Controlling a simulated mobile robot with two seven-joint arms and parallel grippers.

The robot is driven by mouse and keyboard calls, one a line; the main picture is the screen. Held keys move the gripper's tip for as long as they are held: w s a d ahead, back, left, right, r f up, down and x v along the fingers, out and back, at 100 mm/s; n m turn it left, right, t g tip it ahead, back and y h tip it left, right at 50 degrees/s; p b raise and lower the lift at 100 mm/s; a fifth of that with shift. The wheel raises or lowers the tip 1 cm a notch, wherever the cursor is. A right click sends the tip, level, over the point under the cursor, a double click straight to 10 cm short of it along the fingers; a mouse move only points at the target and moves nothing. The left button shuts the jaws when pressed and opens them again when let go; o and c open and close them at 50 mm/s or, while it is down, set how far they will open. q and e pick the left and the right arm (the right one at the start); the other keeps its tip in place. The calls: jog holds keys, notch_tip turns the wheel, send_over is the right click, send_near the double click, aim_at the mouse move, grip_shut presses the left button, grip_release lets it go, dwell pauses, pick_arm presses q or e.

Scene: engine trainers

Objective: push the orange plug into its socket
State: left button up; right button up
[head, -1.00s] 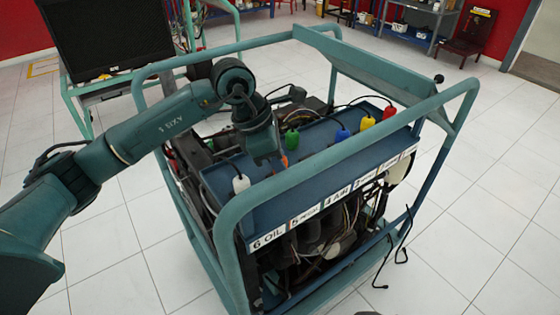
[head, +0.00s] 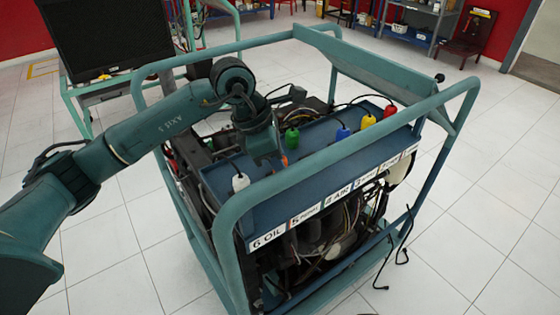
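The orange plug (head: 284,161) shows as a small patch of orange at the blue panel (head: 316,142) on top of the engine trainer. My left gripper (head: 270,161) points down at the panel, right at the orange plug, and covers most of it. Its fingertips are too small and hidden to tell whether they are open or shut on the plug. The orange plug's socket is hidden, and I cannot tell how deep the plug sits. My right gripper is not in view.
A white plug (head: 240,182) stands left of the gripper. Green (head: 292,138), blue (head: 343,133), yellow (head: 368,122) and red (head: 389,111) plugs stand to the right. The teal frame rail (head: 335,152) runs in front of the panel. A black monitor (head: 106,38) stands behind.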

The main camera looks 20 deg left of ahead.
pick_arm(q)
jog(key=o, duration=1.1)
jog(key=shift+f, duration=0.1)
jog(key=shift+c, duration=0.2)
jog(key=shift+r+p, duration=1.95)
jog(key=shift+r, duration=1.6)
grip_shut()
